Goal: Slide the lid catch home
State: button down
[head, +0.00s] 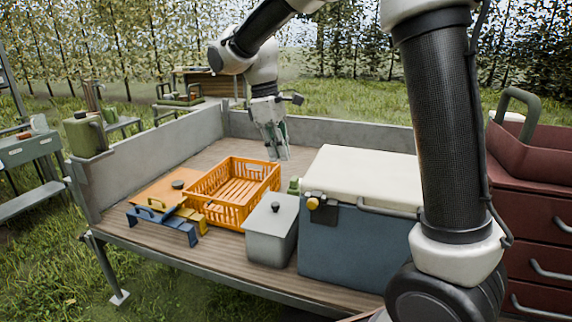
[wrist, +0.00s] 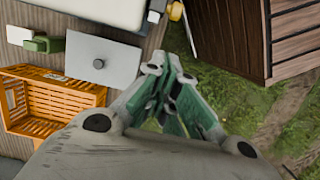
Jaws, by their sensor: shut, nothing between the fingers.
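The blue cool box (head: 345,245) with a cream lid (head: 360,178) stands on the wagon bed. A catch with a yellow knob (head: 313,204) on a dark plate sits at its upper front left corner. The yellow knob also shows at the top edge of the wrist view (wrist: 175,11), partly cut off. I cannot tell how far the catch is slid. My gripper (head: 279,153) is shut and empty, above the bed behind the orange crate and apart from the catch. In the wrist view my fingers (wrist: 168,75) are closed together below the knob.
The orange crate (head: 207,203) and the grey lidded box (head: 257,222) stand left of the cool box, with a small green item (head: 294,185) behind. Blue and yellow brackets (head: 165,226) lie front left. Grey side walls (head: 145,150) edge the bed. Red drawers (head: 540,235) stand right.

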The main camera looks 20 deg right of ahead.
jog(key=s+d+f, duration=0.3)
jog(key=d+f, duration=0.1)
jog(key=f, duration=0.5)
jog(key=shift+s+d+f, duration=0.15)
jog(key=shift+d+f, duration=0.1)
jog(key=shift+f, duration=0.15)
jog(key=shift+d, duration=0.1)
jog(key=shift+s+d, duration=0.9)
jog(key=shift+d, duration=0.3)
send_near(312, 199)
jog(key=w+a+r, duration=0.3)
jog(key=shift+w+d+r, duration=0.1)
jog(key=shift+w+r, duration=0.1)
